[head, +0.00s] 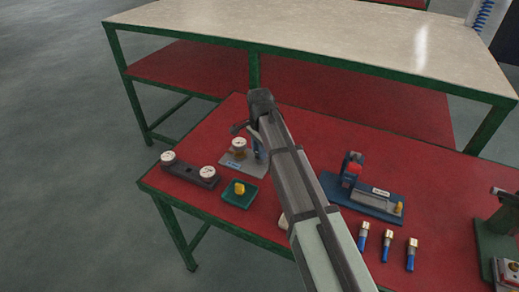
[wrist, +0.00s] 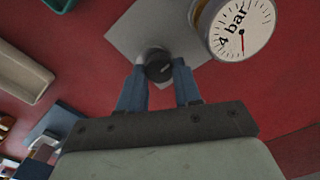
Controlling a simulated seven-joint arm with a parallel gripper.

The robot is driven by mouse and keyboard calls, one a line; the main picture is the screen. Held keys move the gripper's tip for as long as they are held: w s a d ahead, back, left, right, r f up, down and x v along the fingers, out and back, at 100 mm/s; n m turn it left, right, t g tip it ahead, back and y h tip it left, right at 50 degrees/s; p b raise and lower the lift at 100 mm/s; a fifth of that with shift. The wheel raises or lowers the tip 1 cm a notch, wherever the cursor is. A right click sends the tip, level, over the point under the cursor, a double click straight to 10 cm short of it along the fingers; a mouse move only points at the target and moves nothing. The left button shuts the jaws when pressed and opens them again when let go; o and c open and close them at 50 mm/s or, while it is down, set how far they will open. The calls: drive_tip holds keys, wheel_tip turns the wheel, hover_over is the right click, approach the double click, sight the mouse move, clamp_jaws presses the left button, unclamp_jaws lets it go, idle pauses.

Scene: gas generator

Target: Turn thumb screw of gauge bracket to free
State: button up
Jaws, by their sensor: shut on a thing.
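The gauge bracket has a grey base plate (head: 236,166) on the red table, with a round white-faced gauge (head: 239,146) on it. In the wrist view the gauge (wrist: 238,28) reads "4 bar" on its face and lies right of my fingers, close to them. The thumb screw (wrist: 158,65) is a dark round knob with a small light mark, seen end-on over the grey plate (wrist: 130,32). My gripper (wrist: 158,74) is shut on the thumb screw, one blue finger on each side. In the head view my arm hides the screw and most of my fingers.
A dark holder (head: 190,174) with two gauges lies left of the bracket. A green block (head: 240,193) with a yellow part is in front. A blue fixture (head: 365,198) and several blue-and-silver cylinders (head: 387,246) lie to the right. A pale workbench (head: 330,38) stands behind.

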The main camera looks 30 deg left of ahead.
drive_tip(key=c, duration=0.4)
drive_tip(key=shift+n, duration=0.3)
drive_tip(key=n, duration=0.6)
drive_tip(key=shift+n, duration=0.3)
drive_tip(key=n, duration=0.5)
drive_tip(key=shift+a, duration=0.15)
drive_tip(key=shift+n, duration=2.4)
drive_tip(key=o, duration=1)
